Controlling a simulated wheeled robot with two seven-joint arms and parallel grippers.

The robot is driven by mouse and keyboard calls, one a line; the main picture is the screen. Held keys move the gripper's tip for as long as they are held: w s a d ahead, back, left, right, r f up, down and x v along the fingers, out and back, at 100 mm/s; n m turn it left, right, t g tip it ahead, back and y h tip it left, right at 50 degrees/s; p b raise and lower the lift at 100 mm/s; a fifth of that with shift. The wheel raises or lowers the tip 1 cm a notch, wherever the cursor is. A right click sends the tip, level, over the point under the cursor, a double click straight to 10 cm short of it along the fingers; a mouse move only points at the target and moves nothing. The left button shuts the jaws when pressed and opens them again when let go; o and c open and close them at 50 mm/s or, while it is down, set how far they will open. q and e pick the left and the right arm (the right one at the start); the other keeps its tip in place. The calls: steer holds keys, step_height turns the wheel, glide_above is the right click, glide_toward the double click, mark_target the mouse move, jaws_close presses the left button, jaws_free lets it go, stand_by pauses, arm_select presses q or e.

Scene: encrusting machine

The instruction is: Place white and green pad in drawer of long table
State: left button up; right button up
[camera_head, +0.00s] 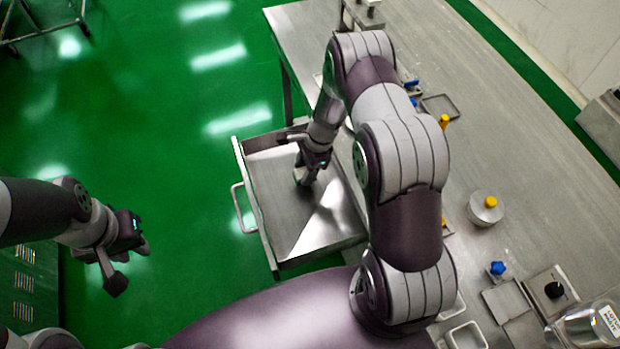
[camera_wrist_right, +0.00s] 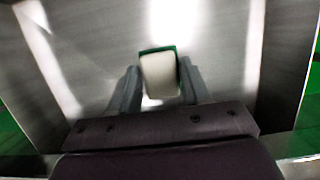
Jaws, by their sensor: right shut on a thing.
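The white and green pad (camera_wrist_right: 160,75) is between the fingers of my right gripper (camera_wrist_right: 158,88) in the right wrist view, with its green edge on the far side. The right gripper is shut on it. In the head view the right gripper (camera_head: 303,178) points down inside the open metal drawer (camera_head: 262,205) of the long table (camera_head: 480,120). Only a small pale part of the pad shows there. I cannot tell whether the pad touches the drawer floor. My left gripper (camera_head: 128,262) hangs over the green floor at the left, away from the drawer, with its fingers apart and nothing between them.
The drawer is pulled out and looks otherwise empty. Its handle (camera_head: 238,208) faces left. On the tabletop are a round metal container with a yellow knob (camera_head: 486,208), small trays (camera_head: 440,106) and a labelled jar (camera_head: 590,325). Open green floor lies left of the drawer.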

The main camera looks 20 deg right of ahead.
steer(key=shift+f, duration=2)
steer(key=o, duration=1)
steer(key=shift+r, duration=0.1)
